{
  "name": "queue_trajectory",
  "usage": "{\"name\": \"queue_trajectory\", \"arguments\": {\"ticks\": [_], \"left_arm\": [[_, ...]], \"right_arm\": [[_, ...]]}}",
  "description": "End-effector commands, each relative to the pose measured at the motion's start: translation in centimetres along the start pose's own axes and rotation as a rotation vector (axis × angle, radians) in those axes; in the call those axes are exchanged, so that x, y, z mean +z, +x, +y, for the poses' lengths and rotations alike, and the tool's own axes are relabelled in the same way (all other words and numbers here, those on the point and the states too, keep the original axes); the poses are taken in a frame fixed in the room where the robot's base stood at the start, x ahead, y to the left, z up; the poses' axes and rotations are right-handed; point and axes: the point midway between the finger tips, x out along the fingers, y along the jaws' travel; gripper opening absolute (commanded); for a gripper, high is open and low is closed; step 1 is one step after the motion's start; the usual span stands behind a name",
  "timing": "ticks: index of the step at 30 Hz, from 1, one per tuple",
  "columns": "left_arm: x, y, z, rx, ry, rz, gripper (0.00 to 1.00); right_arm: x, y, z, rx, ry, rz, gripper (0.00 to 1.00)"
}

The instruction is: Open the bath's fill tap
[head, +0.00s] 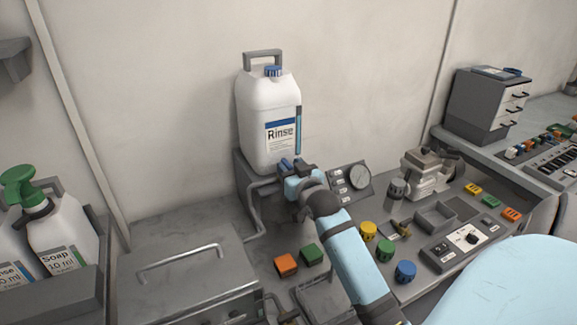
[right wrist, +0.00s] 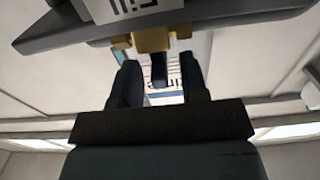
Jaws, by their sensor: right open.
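My right gripper (head: 296,167) is in front of the base of the white Rinse canister (head: 268,110) in the head view and hides what is there. In the right wrist view, the brass tap body (right wrist: 153,41) shows just beyond the fingertips. Its dark blue lever (right wrist: 159,70) points in between the two open fingers of my right gripper (right wrist: 160,76), with a visible gap on each side. The bath appears to be the grey metal box with a lid and bar handle (head: 183,258) at the lower left of the head view. My left gripper is out of view.
A bent grey pipe (head: 252,215) runs down beside the canister's stand. A round gauge (head: 360,177) stands right of my gripper. Orange (head: 287,264) and green (head: 312,254) blocks and several coloured knobs lie on the worktop near my right arm. Soap bottle (head: 62,235) stands far left.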

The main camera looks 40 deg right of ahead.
Motion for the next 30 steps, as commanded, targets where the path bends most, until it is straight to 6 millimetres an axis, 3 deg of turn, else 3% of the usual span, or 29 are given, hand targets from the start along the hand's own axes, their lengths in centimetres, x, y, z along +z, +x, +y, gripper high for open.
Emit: {"name": "queue_trajectory", "arguments": {"ticks": [12, 13, 18, 30], "left_arm": [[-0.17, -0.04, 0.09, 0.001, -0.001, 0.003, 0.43], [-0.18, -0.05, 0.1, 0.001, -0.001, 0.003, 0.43], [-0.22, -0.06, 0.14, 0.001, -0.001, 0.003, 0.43], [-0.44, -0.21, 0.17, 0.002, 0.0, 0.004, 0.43]], "right_arm": [[0.01, 1.08, 0.0, 0.0, 0.0, 0.0, 0.4], [0.01, 1.07, 0.0, 0.0, 0.0, 0.0, 0.38], [0.01, 1.06, 0.0, 0.0, 0.0, 0.0, 0.0], [-0.06, 1.06, 0.14, -0.036, -0.004, 0.0, 0.0]]}}
